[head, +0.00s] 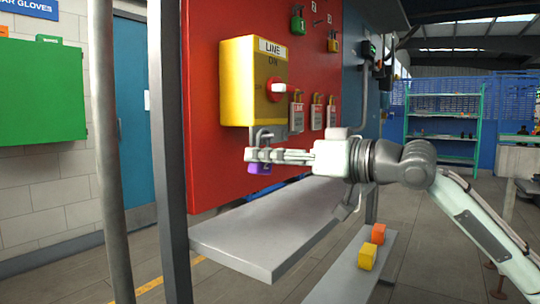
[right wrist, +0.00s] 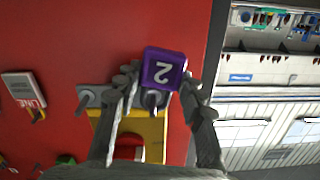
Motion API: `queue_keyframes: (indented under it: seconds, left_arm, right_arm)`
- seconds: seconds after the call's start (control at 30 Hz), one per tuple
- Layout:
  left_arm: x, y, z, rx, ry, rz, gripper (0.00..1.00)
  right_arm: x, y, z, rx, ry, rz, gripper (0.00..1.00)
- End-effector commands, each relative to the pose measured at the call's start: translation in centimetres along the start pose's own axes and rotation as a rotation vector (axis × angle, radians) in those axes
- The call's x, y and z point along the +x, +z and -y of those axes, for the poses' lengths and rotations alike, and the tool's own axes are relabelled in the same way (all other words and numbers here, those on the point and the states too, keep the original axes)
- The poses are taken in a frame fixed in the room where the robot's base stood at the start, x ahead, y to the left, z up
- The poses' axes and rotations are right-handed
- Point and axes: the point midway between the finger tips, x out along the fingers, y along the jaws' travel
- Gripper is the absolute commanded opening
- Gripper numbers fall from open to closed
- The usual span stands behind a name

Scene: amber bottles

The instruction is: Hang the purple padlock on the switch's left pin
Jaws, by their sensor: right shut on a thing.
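The yellow switch box (head: 252,80), marked LINE ON and with a red handle (head: 280,88), is on the red panel. My right gripper (head: 252,155) is just below it, shut on the purple padlock (head: 260,168). In the right wrist view the padlock (right wrist: 163,68) shows an upside-down 2 between the fingertips. A grey bracket with two pins is at the switch's lower edge; the padlock is at the left pin (right wrist: 152,98), and the other pin (right wrist: 86,99) is bare. I cannot tell whether the shackle is around the pin. My left gripper is out of view.
A grey shelf (head: 245,243) juts out below the gripper. Red-and-white tags (head: 316,116) hang right of the switch. A green padlock (head: 298,24) hangs above. A lower ledge holds an orange block (head: 378,233) and a yellow block (head: 367,257). Grey posts (head: 168,140) stand at left.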

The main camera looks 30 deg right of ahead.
Motion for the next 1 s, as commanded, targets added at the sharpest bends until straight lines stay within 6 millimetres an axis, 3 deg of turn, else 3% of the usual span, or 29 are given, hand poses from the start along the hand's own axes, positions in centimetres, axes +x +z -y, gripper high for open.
queue_keyframes:
  seconds: [0.37,0.4,0.57,0.87,1.0]
  left_arm:
    - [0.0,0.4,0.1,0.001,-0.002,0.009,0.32]
    - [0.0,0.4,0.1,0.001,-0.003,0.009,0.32]
    - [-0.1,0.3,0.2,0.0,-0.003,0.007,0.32]
    - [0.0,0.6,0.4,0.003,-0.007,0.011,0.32]
    - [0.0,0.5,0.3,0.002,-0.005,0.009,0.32]
  right_arm:
    - [0.0,-0.1,0.0,0.0,0.0,-0.001,0.07]
    - [0.0,-0.1,0.0,0.0,0.0,-0.001,0.44]
    - [0.0,0.0,0.0,0.0,0.0,-0.001,0.63]
    - [-0.1,0.0,0.0,0.0,0.0,0.0,0.63]
    - [-1.0,-0.1,0.0,0.003,0.0,-0.002,0.63]
